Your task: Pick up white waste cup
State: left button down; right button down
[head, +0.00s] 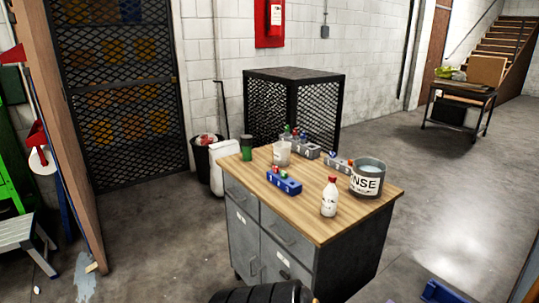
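A white cup (282,153) stands upright on the wooden top (248,172) of a grey cabinet, near its back left part. It looks like the white waste cup, but no label on it is readable. A dark green cup (247,148) stands just left of it. Blue-grey holders with small coloured pieces sit in front of it (284,182) and behind it to the right (306,150). Neither of my grippers is in view.
A grey rinse bucket (368,178) and a white bottle with a red cap (329,197) stand on the right of the top. Another holder (339,165) is near the bucket. A black ribbed object (262,294) lies in front of the cabinet. Floor right is mostly clear.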

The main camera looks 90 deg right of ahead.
aim_at(282, 149)
jog(key=z, duration=2.85)
jog(key=u, duration=1.3)
jog(key=l+u, duration=0.1)
jog(key=u, duration=2.5)
jog(key=k+u, duration=0.1)
jog(key=u, duration=1.2)
jog(key=z, duration=5.1)
